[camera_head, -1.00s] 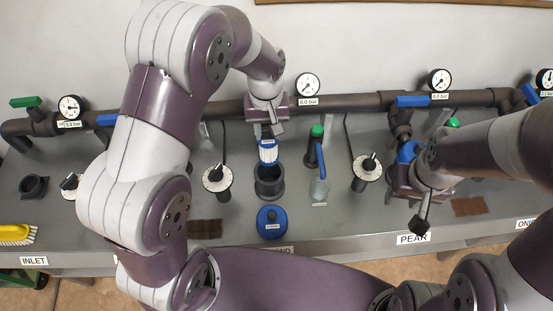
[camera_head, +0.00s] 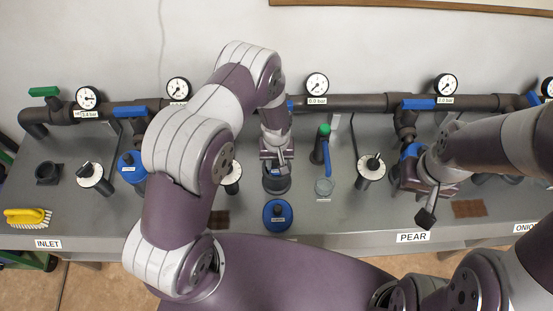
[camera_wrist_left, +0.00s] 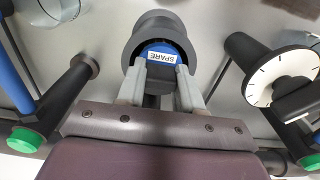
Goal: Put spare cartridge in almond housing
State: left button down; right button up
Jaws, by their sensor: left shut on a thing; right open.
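The spare cartridge (camera_wrist_left: 160,52) has a blue top with a white SPARE label. In the left wrist view it sits inside the round dark rim of the open almond housing (camera_wrist_left: 143,27); its lower part is hidden. My left gripper (camera_wrist_left: 161,75) is shut on the cartridge top, its two grey fingers beside the label. In the head view my left gripper (camera_head: 275,160) is directly over the housing (camera_head: 277,184) and hides the cartridge. My right gripper (camera_head: 421,183) is beside the pear housing at the right; its fingertips are mostly hidden.
A blue lid (camera_head: 277,214) lies on the bench in front of the housing. A dial post (camera_head: 371,167) is further right. A yellow brush (camera_head: 27,216) lies far left.

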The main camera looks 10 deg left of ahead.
pick_arm(q)
jog(key=shift+w+f, duration=0.2)
jog(key=shift+w, duration=0.05)
jog(key=c, duration=0.7)
grip_release()
jog(key=shift+s, duration=0.15)
jog(key=shift+c, duration=0.2)
notch_tip(320, 180, up, 11)
jog(key=b, duration=0.3)
jog(key=s+a+r+m+t, duration=0.1)
jog(key=s+a+r+m, duration=0.2)
jog(key=s+r, duration=0.9)
jog(key=s+a, duration=0.1)
jog(key=a, duration=0.1)
jog(key=shift+s+a+r, duration=0.2)
jog(key=shift+s+a, duration=0.15)
jog(key=shift+a, duration=0.05)
